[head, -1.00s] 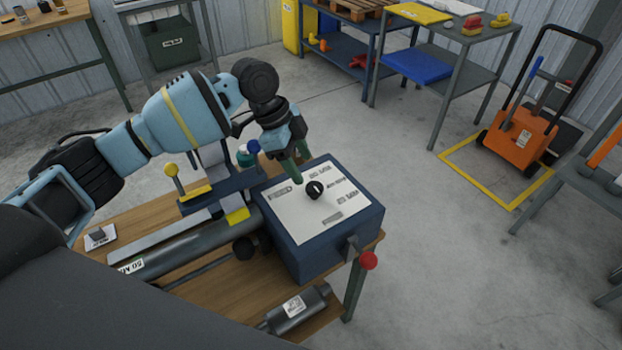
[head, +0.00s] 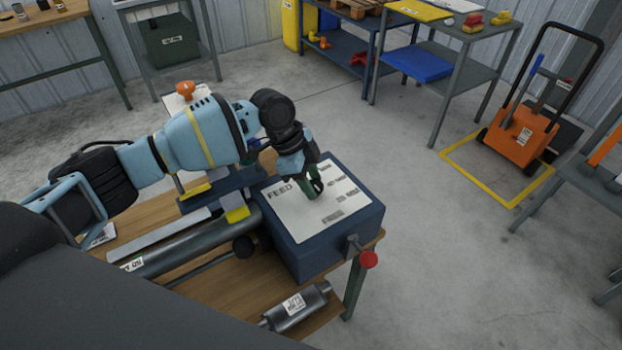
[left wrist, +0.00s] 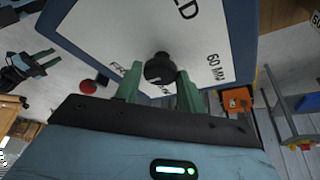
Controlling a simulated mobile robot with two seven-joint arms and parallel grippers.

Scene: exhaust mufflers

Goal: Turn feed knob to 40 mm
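The feed knob (head: 319,185) is a small black knob on a white panel (head: 299,219) on top of a dark blue box (head: 345,230). My left gripper (head: 312,190) is down at the knob, its green fingers partly covering it. In the left wrist view, the knob (left wrist: 160,67) sits between the two fingertips (left wrist: 160,80), which stand apart with slim gaps beside it. The word FEED and a 60 MM label (left wrist: 214,67) are readable; the knob's pointer direction is not clear. My right gripper (left wrist: 42,62) shows small at the left of the wrist view, its fingers seemingly apart.
The box stands on a wooden bench (head: 215,300) beside a long grey tube (head: 195,247). A red-ball lever (head: 368,259) sticks out of the box's front right. A muffler (head: 297,306) lies near the front edge. An orange cart (head: 524,137) stands on the floor beyond.

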